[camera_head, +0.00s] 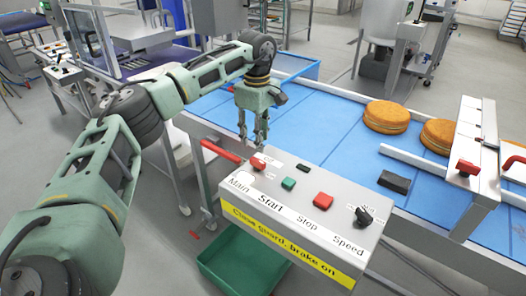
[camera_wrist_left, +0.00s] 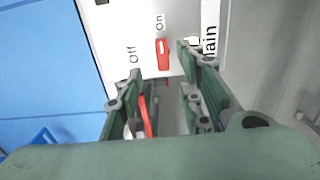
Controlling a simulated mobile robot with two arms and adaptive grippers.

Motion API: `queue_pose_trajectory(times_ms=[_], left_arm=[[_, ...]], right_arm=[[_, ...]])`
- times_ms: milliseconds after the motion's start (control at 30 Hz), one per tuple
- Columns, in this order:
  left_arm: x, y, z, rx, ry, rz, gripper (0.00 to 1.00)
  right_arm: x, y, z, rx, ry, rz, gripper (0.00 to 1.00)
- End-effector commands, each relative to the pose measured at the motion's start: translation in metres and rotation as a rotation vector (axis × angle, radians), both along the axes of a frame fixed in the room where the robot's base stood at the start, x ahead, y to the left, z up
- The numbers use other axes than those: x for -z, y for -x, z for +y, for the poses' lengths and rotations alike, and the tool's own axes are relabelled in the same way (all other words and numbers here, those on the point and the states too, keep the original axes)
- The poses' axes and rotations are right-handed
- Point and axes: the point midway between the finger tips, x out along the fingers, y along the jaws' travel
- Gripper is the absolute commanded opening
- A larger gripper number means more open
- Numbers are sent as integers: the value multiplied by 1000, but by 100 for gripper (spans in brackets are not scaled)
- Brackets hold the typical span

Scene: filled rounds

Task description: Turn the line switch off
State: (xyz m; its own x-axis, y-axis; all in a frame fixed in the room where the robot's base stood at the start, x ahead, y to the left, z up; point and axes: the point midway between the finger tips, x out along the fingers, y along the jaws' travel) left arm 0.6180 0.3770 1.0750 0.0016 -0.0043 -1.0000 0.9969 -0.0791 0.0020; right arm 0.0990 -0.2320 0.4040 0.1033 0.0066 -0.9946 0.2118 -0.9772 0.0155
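The control box (camera_head: 236,187) has a sloped top with labels Main, Start, Stop and Speed. A red switch (camera_head: 258,163) sits above the Main label, and also shows in the left wrist view (camera_wrist_left: 163,54). There its red handle points toward the On label, with Off to one side. My left gripper (camera_head: 255,140) hangs fingers down just behind the switch. In the left wrist view the fingers (camera_wrist_left: 163,80) are apart with nothing held between them; the switch lies just beyond their tips. Whether they touch it I cannot tell. My right gripper is in neither view.
A green button (camera_head: 288,184), a red button (camera_head: 323,201) and a black knob (camera_head: 364,216) share the box top. A red bar (camera_head: 222,151) sticks out at its left. Behind is a blue conveyor (camera_head: 325,125) with filled rounds (camera_head: 386,117). A green crate (camera_head: 240,268) stands below.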

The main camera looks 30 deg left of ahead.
Motion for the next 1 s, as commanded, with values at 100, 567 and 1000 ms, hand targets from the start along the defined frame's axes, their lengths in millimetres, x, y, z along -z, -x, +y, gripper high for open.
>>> queue_pose_trajectory(times_ms=[100, 567, 1000], left_arm=[[9, 2, 4, -1, -10, 10, 34], [72, 2, 1, -1, -5, 8, 34], [76, 1, 1, -1, -4, 5, 25]], right_arm=[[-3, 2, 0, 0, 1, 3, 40], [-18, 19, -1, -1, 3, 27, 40], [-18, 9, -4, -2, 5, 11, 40]])
